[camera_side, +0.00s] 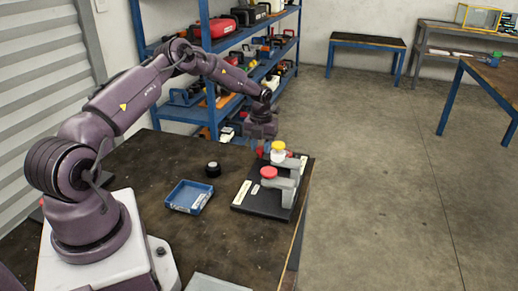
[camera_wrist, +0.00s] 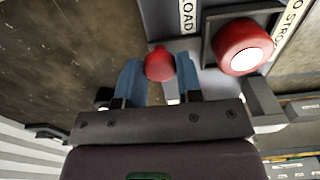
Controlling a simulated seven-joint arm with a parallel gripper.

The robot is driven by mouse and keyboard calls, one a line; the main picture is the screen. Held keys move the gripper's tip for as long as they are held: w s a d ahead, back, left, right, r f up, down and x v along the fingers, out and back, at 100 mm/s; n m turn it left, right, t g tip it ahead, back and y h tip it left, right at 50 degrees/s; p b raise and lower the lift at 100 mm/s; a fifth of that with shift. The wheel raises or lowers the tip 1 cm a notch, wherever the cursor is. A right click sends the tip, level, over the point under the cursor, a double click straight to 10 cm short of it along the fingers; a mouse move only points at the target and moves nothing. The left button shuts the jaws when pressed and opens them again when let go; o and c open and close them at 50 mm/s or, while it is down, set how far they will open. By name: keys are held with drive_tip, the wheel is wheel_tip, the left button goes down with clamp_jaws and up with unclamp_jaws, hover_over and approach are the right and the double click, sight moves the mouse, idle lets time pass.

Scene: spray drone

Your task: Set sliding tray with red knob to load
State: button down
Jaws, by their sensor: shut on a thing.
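The small red knob (camera_wrist: 158,65) sits between the two blue fingers of my gripper (camera_wrist: 160,78) in the wrist view. My gripper is shut on it. In the side view my gripper (camera_side: 262,148) is low at the far end of the black base board (camera_side: 261,209), and the knob is mostly hidden there. A grey part, seemingly the sliding tray (camera_wrist: 209,80), lies beside the knob. A white label reading "LOAD" (camera_wrist: 188,14) is just beyond the knob in the wrist view. How far the tray is slid is unclear.
A larger red cylinder with a white top (camera_wrist: 243,47) stands close right of my fingers in a dark frame. A yellow cap (camera_side: 278,146) and a red disc (camera_side: 268,172) stand on the board. A blue tray (camera_side: 189,197) and a black round knob (camera_side: 212,169) lie left.

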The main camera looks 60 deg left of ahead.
drive_tip(key=shift+w+a, duration=0.2)
drive_tip(key=shift+a, duration=0.05)
drive_tip(key=c, duration=0.8)
unclamp_jaws()
drive_tip(key=shift+d, duration=0.1)
wheel_tip(320, 180, up, 13)
